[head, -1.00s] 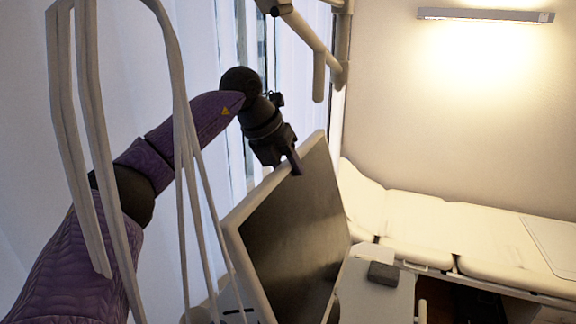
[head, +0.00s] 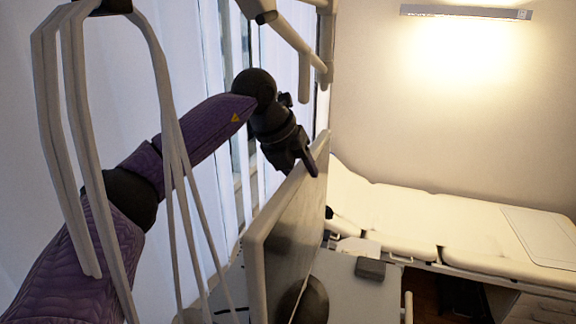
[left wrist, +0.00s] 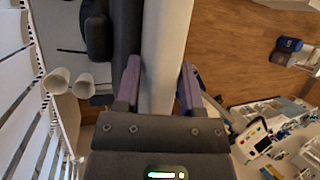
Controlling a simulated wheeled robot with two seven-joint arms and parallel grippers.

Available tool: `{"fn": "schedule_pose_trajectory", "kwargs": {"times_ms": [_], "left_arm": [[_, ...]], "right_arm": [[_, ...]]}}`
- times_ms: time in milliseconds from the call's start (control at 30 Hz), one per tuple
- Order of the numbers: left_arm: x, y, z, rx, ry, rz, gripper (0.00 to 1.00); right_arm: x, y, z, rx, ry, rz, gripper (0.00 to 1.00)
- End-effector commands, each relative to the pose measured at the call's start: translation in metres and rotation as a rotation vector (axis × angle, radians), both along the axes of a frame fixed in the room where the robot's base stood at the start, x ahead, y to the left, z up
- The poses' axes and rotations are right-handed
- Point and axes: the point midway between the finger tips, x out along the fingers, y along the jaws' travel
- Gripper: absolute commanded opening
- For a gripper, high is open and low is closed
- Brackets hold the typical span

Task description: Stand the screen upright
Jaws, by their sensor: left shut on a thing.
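The screen (head: 292,225) is a flat panel with a pale frame. In the head view it is turned steeply to the camera, its near edge at the left and its top edge sloping. My left gripper (head: 311,166) is shut on its top edge near the far corner. In the left wrist view the screen's pale edge (left wrist: 165,50) runs between the two fingers of the left gripper (left wrist: 158,88). A dark round part (head: 309,303) shows low at the screen; its join is unclear. My right gripper is not in view.
A cream couch (head: 395,220) stands behind at the right. A small grey box (head: 370,268) sits on a pale surface (head: 350,300) beside the screen. Pale hanging tubes (head: 165,100) and a pale jointed arm (head: 300,40) are close to my left arm.

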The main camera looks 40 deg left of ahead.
Motion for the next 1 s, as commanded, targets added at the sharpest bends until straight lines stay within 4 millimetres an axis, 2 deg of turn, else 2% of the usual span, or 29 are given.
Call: {"fn": "schedule_pose_trajectory", "kwargs": {"times_ms": [67, 100, 167, 1000], "left_arm": [[-0.0004, -0.0038, -0.0047, -0.005, 0.013, -0.010, 0.00], [-0.0005, -0.0039, -0.0050, -0.005, 0.014, -0.010, 0.56], [-0.0007, -0.0036, -0.0054, -0.004, 0.015, -0.010, 0.69], [-0.0024, -0.0020, -0.0068, -0.002, 0.025, -0.006, 0.71]], "right_arm": [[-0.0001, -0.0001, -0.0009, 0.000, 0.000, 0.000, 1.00], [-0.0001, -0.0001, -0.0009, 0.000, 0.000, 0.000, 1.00], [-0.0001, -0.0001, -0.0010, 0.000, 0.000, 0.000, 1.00], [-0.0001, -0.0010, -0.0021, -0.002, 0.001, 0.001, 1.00]]}}
